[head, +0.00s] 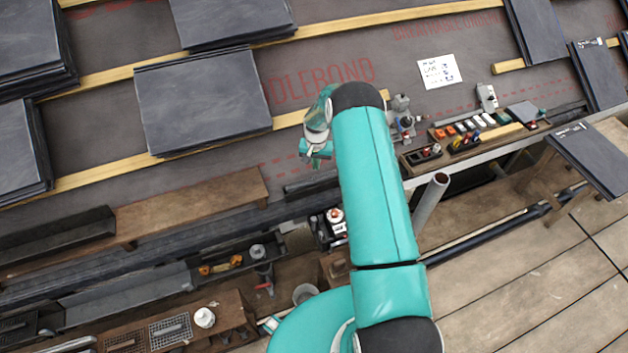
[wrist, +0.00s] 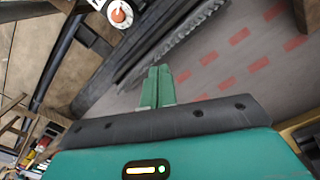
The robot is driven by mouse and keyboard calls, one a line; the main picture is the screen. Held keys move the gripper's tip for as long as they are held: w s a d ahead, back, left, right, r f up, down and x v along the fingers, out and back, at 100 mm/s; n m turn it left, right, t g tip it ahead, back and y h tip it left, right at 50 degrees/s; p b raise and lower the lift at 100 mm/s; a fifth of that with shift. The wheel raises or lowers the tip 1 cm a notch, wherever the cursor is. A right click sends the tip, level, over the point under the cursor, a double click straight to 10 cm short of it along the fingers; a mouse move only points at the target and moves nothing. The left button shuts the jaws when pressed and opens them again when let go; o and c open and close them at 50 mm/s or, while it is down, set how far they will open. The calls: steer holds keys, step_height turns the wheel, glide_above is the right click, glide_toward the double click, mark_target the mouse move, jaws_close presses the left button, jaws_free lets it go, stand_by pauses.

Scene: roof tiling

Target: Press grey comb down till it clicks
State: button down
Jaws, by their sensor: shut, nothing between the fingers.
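My gripper (wrist: 159,72) shows in the wrist view with its two green fingers side by side, shut and empty. In the head view my gripper (head: 316,158) is partly behind my teal arm, above the roof's lower edge. A dark grey strip with a rough, toothed-looking edge (wrist: 182,38), likely the comb, runs diagonally just beyond the fingertips in the wrist view. The fingers look close to it, but I cannot tell whether they touch. In the head view a dark strip (head: 308,184) lies just below my gripper along the eaves; its teeth are too small to make out.
Dark slates (head: 203,100) lie on wooden battens (head: 110,75) up the roof. A tray of coloured items (head: 470,127) and a white paper sheet (head: 439,71) lie to the right. A brown plank (head: 190,205) lies left along the eaves. Bare grey underlay surrounds my gripper.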

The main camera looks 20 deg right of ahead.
steer(key=shift+r, duration=2.8)
steer(key=shift+r, duration=0.1)
steer(key=s+a+r+n+t, duration=0.15)
steer(key=s+r, duration=0.25)
steer(key=r, duration=0.7)
steer(key=s+a+r+n, duration=0.1)
steer(key=s+a+r, duration=0.2)
steer(key=r, duration=0.7)
steer(key=s+a+r+n+t, duration=0.1)
steer(key=s+a+r, duration=0.25)
steer(key=r, duration=0.75)
steer(key=s+a+r+t, duration=0.1)
steer(key=s+r, duration=0.2)
steer(key=s, duration=0.5)
steer(key=s+a+r+n+t, duration=0.1)
steer(key=s+a+r, duration=0.1)
steer(key=s, duration=0.7)
steer(key=s+a+r+n+t, duration=0.1)
steer(key=s+r, duration=0.3)
steer(key=s, duration=0.5)
steer(key=shift+s+a+r, duration=0.25)
steer(key=shift+a+r, duration=0.05)
steer(key=shift+a, duration=0.35)
steer(key=shift+n, duration=0.25)
